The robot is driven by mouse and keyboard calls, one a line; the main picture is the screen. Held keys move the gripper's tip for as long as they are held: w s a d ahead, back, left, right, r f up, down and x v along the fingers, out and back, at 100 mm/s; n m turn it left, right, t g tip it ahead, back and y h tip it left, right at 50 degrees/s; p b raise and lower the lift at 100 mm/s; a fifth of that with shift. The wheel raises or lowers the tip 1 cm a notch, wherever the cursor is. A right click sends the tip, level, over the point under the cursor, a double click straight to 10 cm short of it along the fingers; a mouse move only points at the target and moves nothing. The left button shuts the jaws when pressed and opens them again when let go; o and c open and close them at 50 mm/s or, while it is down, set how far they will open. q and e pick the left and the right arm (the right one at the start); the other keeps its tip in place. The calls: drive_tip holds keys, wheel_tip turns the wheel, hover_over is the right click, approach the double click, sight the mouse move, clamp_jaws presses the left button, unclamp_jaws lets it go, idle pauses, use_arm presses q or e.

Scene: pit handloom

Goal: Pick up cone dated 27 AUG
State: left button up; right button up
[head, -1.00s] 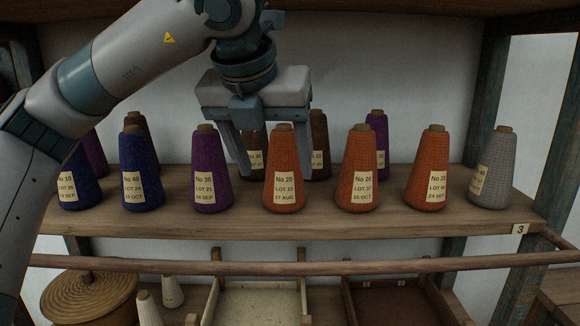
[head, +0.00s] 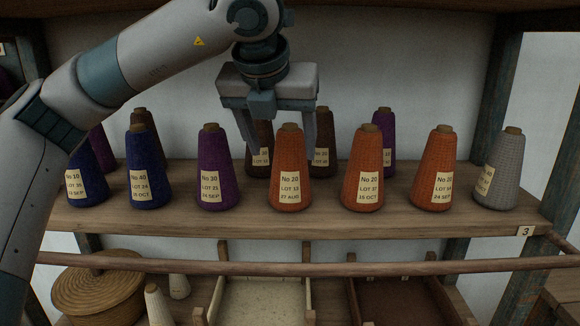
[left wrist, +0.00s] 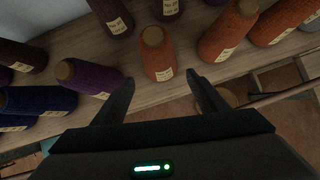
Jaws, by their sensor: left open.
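The cone dated 27 AUG (head: 290,172) is orange, labelled No 20, LOT 13, and stands upright in the front row of the shelf. The label there is too small to read. My right gripper is not in view.
A purple cone (head: 217,170) stands left and another orange cone (head: 364,170) right. Brown cones (head: 260,158) stand close behind. A wooden rail (head: 330,268) runs along the shelf's front, above trays and a lidded basket (head: 98,290).

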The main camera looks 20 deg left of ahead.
sight(288, 129)
use_arm(q)
drive_tip(key=w+p, duration=0.1)
drive_tip(key=w, duration=0.3)
drive_tip(key=w+p, duration=0.1)
drive_tip(key=shift+w+a+r+p, duration=0.1)
drive_tip(key=shift+w+a+p, duration=0.2)
drive_tip(key=shift+w, duration=0.55)
drive_tip(key=shift+w+f, duration=0.1)
drive_tip(key=shift+f, duration=0.15)
drive_tip(key=p+x, duration=0.2)
drive_tip(key=x, duration=0.1)
drive_tip(key=shift+w+f+p, duration=0.2)
drive_tip(key=shift+f+p, duration=0.05)
drive_tip(key=shift+p, duration=0.1)
drive_tip(key=shift+w+a+f, duration=0.1)
drive_tip(key=shift+w+f, duration=0.2)
drive_tip(key=shift+f, duration=0.25)
drive_tip(key=c, duration=1.6)
